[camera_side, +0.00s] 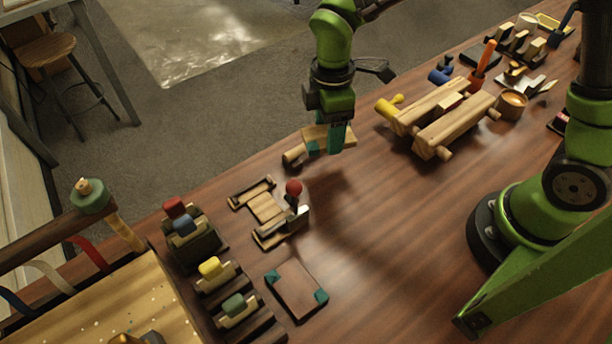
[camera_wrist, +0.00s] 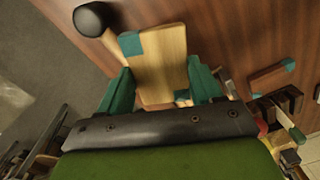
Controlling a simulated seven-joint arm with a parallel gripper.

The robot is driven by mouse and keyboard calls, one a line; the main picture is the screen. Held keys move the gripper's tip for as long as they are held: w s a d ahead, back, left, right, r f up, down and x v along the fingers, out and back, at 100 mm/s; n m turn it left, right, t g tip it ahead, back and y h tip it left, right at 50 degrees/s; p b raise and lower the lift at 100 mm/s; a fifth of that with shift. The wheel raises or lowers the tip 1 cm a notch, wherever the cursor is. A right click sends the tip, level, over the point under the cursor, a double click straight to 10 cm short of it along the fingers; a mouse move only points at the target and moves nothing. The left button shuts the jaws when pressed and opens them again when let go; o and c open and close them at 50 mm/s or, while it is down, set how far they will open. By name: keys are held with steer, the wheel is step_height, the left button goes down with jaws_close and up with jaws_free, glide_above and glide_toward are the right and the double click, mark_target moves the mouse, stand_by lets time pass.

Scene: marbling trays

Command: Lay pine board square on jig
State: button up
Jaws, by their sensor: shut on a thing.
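The pine board (camera_side: 316,132) is a pale wooden plate, held above the near-left stretch of the table. In the wrist view the board (camera_wrist: 166,52) lies between my two teal fingers and shows teal patches at two corners. My gripper (camera_side: 327,143) is shut on it; it also shows in the wrist view (camera_wrist: 160,88). A dark brown square plate with two teal corners, which I take for the jig (camera_side: 297,289), lies flat and bare on the table, below and left of my gripper. The jig (camera_wrist: 268,79) shows at the right of the wrist view.
A clamp with a red ball knob (camera_side: 294,188) stands between gripper and jig. A mallet (camera_side: 293,156) lies near the held board. A rack of colored blocks (camera_side: 208,260) stands left of the jig. A wooden frame (camera_side: 450,122) is at the right. Table right of the jig is clear.

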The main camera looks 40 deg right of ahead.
steer(key=n, duration=0.7)
steer(key=shift+a+r, duration=0.1)
steer(key=shift+a, duration=0.1)
steer(key=n, duration=0.5)
steer(key=shift+s+a+r, duration=0.1)
steer(key=shift+s+a, duration=0.05)
steer(key=shift+a, duration=0.1)
steer(key=n, duration=0.6)
steer(key=shift+s+a+r+n, duration=0.15)
steer(key=shift+a+n, duration=0.15)
steer(key=shift+a, duration=0.1)
steer(key=n, duration=0.3)
steer(key=shift+a+n, duration=0.2)
steer(key=shift+n, duration=0.2)
glide_above(265, 207)
steer(key=d, duration=0.2)
step_height(265, 207, down, 6)
steer(key=shift+d+f, duration=0.1)
steer(key=shift+d, duration=0.05)
steer(key=shift+a+f, duration=0.7)
steer(key=shift+a, duration=0.25)
steer(key=shift+a+f, duration=0.2)
steer(key=shift+f, duration=0.05)
steer(key=shift+c, duration=0.5)
steer(key=shift+f, duration=0.15)
